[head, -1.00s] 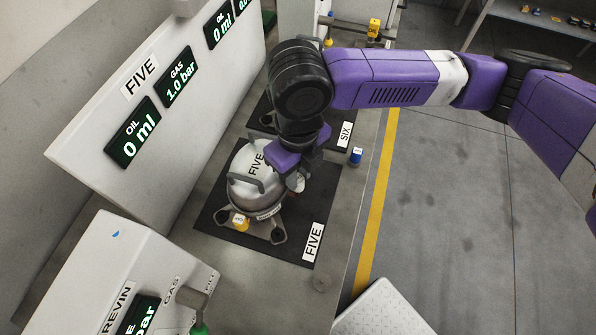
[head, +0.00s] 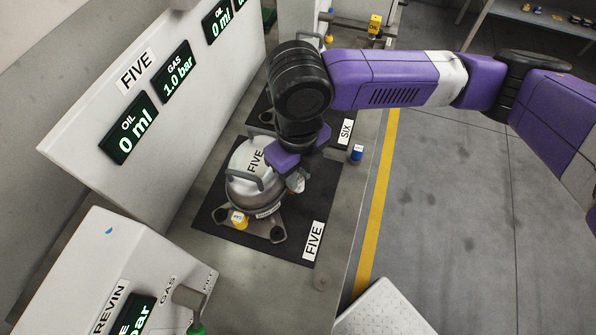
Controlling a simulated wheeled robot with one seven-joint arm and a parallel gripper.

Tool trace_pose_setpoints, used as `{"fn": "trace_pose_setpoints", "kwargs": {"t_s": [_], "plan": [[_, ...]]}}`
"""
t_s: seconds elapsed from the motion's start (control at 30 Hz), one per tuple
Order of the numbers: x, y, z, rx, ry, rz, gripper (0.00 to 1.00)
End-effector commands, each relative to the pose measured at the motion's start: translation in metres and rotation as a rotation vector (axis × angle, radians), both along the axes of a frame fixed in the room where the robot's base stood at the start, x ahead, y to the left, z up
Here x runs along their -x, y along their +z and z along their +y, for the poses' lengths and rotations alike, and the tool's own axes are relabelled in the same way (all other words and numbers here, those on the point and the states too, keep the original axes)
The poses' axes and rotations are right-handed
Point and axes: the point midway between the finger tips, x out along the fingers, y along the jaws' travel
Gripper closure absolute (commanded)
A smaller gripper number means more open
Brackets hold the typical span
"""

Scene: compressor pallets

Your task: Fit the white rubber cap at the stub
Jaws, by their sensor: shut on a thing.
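The compressor (head: 243,186) marked FIVE is a silvery dome with a grey handle on top. It stands on a black mat (head: 215,222). My gripper (head: 294,178) is low at the compressor's right side, pointing down, shut on a small white piece (head: 298,186) that looks like the white rubber cap. The wrist and fingers hide most of the cap. The stub cannot be made out behind the gripper, so I cannot tell whether the cap touches it. A yellow cap (head: 239,220) sits at the compressor's front left.
A blue cap (head: 356,153) stands on the bench to the right, beside the SIX mat (head: 331,120). A tilted gauge panel (head: 90,135) runs along the left. A white station box (head: 90,265) is at front left.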

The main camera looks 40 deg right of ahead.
Motion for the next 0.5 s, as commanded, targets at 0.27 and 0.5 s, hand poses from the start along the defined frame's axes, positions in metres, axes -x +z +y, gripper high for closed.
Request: {"fn": "trace_pose_setpoints", "kwargs": {"t_s": [0.27, 0.5], "plan": [[0.0, -0.008, 0.0, 0.0, 0.0, 0.0, 1.0], [0.0, -0.013, 0.0, 0.0, 0.0, 0.0, 1.0]]}}
